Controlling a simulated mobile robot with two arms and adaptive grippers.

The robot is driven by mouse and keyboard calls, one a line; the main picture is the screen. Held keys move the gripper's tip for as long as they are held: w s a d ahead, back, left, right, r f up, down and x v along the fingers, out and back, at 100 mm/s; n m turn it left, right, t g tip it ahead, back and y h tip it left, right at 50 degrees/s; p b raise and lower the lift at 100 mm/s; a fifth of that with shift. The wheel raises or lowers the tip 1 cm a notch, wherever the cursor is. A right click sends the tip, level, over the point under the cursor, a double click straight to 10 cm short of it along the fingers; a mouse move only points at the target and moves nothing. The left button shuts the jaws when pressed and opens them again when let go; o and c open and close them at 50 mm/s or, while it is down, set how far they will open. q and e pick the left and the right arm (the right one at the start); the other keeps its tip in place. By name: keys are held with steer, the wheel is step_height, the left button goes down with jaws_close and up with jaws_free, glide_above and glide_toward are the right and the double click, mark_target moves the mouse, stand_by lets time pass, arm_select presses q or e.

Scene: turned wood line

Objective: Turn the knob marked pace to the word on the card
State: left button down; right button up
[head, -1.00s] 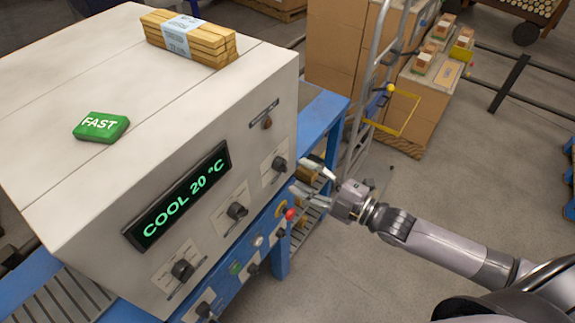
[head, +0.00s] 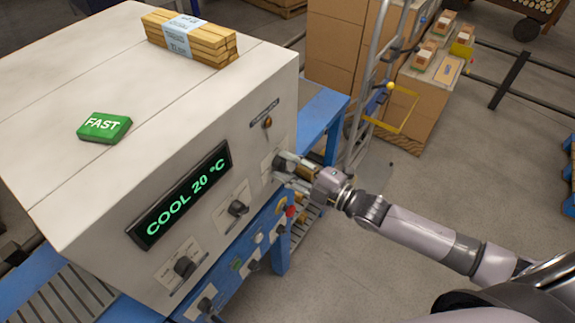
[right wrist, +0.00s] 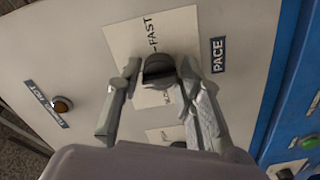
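The pace knob (right wrist: 158,70) is dark and sits on a pale plate (right wrist: 125,35) beside the PACE label (right wrist: 218,55) in the right wrist view. FAST is printed at one end of its scale; the word at the other end is partly covered. My right gripper (head: 281,170) is at this knob and mostly hides it in the head view. Its two fingers (right wrist: 160,66) lie close against opposite sides of the knob and look shut on it. Where the pointer stands is unclear. The green card (head: 104,127) reading FAST lies on top of the machine. My left gripper is out of view.
The machine's display (head: 180,195) reads COOL 20 °C. Two more knobs, the middle one (head: 238,208) and the lower one (head: 184,267), share the panel. An amber lamp (head: 267,122) is above. A wood bundle (head: 190,38) lies on top. Open floor lies right.

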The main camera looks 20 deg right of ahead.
steer(key=c, duration=0.7)
steer(key=m+p, duration=0.1)
steer(key=m, duration=1.6)
steer(key=shift+m, duration=0.4)
stand_by(0.5)
steer(key=o, duration=1.2)
steer(key=shift+c, duration=0.2)
